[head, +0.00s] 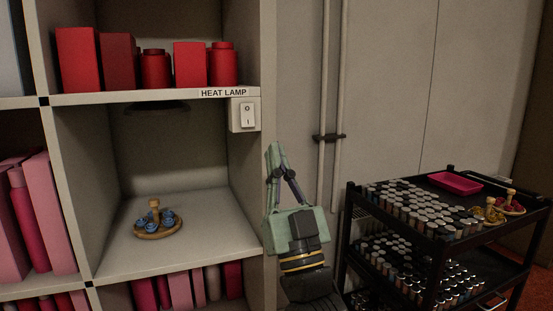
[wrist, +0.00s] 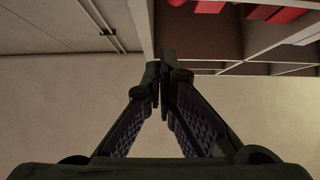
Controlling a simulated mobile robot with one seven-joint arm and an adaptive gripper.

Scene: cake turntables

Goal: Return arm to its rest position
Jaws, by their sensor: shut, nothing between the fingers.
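My gripper (head: 274,152) points upward beside the right edge of the shelf unit, in front of the pale wall, in the head view. Its fingers meet at the tips, with nothing between them. In the wrist view the closed fingertips of my gripper (wrist: 161,75) show in the middle, with the wall and shelf behind. My arm runs down out of the head view at the bottom.
A shelf unit (head: 258,185) holds red boxes and jars, and a round wooden stand (head: 158,230) with blue items. A heat lamp switch (head: 244,115) is on its edge. A black cart (head: 440,250) with many small jars and a pink tray (head: 455,182) stands right.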

